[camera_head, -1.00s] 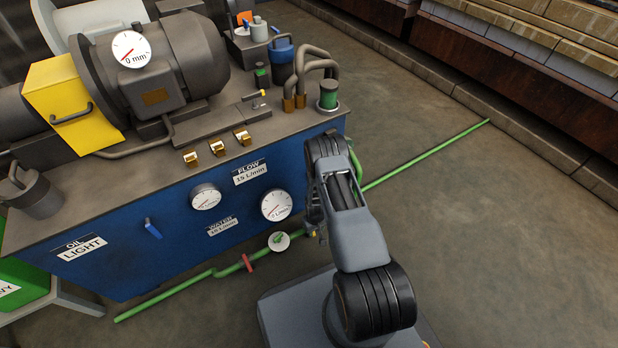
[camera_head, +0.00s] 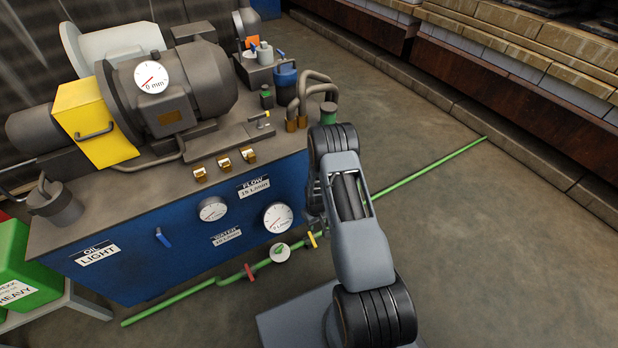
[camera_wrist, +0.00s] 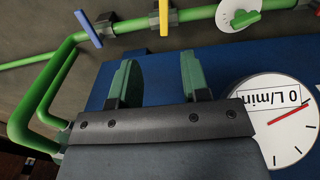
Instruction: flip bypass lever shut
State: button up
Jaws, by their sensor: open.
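I cannot tell by label which lever is the bypass. A yellow lever (camera_head: 312,240) stands on the green pipe (camera_head: 203,293) along the blue cabinet's foot, beside my arm. A red lever (camera_head: 250,271) crosses the pipe further left. In the wrist view the yellow lever (camera_wrist: 163,17) hangs from the pipe at the top, and a blue lever (camera_wrist: 88,28) sits tilted left of it. My gripper (camera_wrist: 158,82) is open and empty, its two green fingers apart in front of the blue cabinet, clear of both levers. In the head view my arm mostly hides it.
A flow gauge (camera_wrist: 280,118) is close to the right of the fingers. A round disc with a green pointer (camera_head: 281,252) sits on the pipe between the red and yellow levers. Another blue lever (camera_head: 163,237) is on the cabinet front. Floor is open at right.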

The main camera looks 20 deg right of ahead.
notch_tip(320, 180, up, 22)
jog(key=w+a+p, duration=0.2)
jog(key=p, duration=0.5)
jog(key=shift+w+t, duration=0.15)
jog(key=shift+t, duration=0.25)
jog(key=shift+r, duration=0.1)
